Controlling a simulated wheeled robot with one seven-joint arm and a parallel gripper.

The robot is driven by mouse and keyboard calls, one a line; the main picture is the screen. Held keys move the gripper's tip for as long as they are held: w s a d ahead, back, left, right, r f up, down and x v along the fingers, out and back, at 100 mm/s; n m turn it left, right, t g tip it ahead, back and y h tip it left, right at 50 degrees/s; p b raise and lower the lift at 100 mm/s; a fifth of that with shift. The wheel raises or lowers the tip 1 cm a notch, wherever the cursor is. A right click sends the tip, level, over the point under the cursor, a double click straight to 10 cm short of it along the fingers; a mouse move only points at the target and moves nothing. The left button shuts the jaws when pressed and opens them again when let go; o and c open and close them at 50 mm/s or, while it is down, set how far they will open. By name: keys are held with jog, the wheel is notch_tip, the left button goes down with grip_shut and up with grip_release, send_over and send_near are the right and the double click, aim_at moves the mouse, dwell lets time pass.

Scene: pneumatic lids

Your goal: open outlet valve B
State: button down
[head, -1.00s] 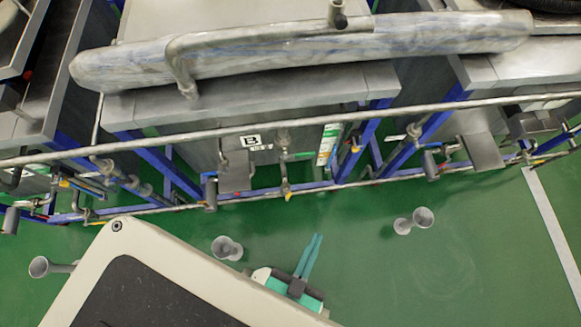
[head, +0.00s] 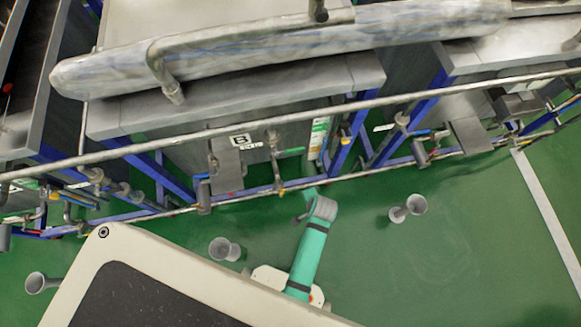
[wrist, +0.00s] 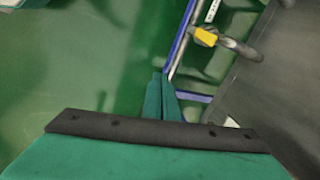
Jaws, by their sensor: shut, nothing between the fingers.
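The panel marked B (head: 240,141) is on the grey tank behind the rails in the head view. Below it a pipe with a small yellow part (head: 280,187) comes down by the lower rail; I cannot tell for certain that this is outlet valve B. In the wrist view a yellow handle (wrist: 205,37) sits on a grey pipe end, up and right of my fingers. My gripper (wrist: 160,78) is shut and empty, its teal fingers together, apart from the handle in the picture. In the head view my teal arm reaches up toward the lower rail; the fingertips are hard to make out.
A long upper rail (head: 410,102) and blue frame legs (head: 349,138) cross in front of the tanks. Grey funnels stand on the green floor, one left of my arm (head: 224,249) and one right (head: 407,208). The floor at the lower right is clear.

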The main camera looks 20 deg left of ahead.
aim_at(282, 192)
jog(key=w+a+r+m+g+y, duration=0.1)
jog(key=w+a+r+m+g, duration=0.1)
jog(key=w+a+r+g, duration=0.35)
jog(key=w+a+x, duration=0.1)
jog(key=x, duration=0.9)
jog(key=shift+f, duration=0.4)
jog(key=shift+m+t, duration=0.25)
jog(key=shift+m, duration=0.05)
